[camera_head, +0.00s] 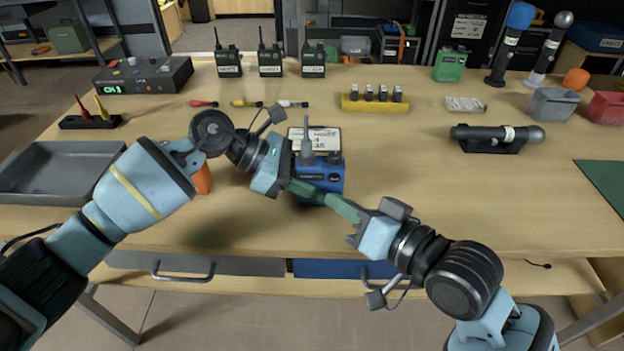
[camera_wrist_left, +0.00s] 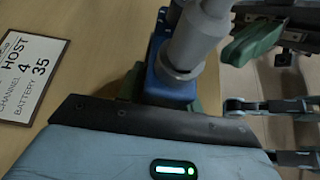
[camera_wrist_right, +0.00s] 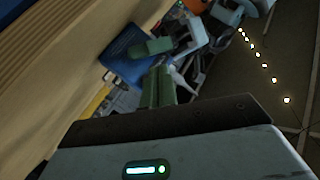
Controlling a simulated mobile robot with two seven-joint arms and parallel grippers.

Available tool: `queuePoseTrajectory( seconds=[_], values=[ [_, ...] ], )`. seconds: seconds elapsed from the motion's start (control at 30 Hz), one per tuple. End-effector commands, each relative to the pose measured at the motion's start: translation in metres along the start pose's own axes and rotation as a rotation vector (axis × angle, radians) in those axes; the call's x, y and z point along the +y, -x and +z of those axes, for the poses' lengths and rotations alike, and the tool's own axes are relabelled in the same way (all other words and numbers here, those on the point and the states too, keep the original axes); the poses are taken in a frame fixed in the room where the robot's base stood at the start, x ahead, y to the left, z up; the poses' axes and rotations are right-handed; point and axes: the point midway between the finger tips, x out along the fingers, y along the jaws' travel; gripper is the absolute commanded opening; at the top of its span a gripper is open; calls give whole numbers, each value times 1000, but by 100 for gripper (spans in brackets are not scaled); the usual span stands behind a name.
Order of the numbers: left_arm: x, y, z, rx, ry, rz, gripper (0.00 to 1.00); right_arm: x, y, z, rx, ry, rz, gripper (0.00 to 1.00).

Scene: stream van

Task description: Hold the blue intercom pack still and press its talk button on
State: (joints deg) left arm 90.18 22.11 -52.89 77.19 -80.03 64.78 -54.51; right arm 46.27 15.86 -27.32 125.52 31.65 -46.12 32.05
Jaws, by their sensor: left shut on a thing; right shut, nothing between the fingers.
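The blue intercom pack (camera_head: 332,180) stands upright near the front middle of the table, with a grey antenna on top. It also shows in the left wrist view (camera_wrist_left: 165,85) and the right wrist view (camera_wrist_right: 125,58). My left gripper (camera_head: 304,187) is shut on the pack from the left, its green fingers at the pack's front. My right gripper (camera_head: 336,203) is shut and empty, its green fingertips at the pack's lower front right. I cannot tell whether they touch it. The talk button cannot be made out behind the fingers.
A HOST card (camera_wrist_left: 28,75) lies behind the pack. Several black radios (camera_head: 270,62) and a yellow battery rack (camera_head: 375,103) stand farther back. An orange object (camera_head: 202,180) is beside my left arm. A grey tray (camera_head: 60,172) lies left.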

Motion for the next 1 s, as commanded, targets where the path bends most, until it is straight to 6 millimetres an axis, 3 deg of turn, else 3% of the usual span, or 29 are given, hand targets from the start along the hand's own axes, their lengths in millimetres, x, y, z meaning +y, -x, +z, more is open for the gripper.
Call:
queuePoseTrajectory(
  seconds=[0.3,1.0],
  values=[
    [0,0,0,1,1,0,10,9,-13,-10,0,0,0,0],
    [0,0,0,1,1,0,10,10,-14,-10,0,0,0,0]
  ],
)
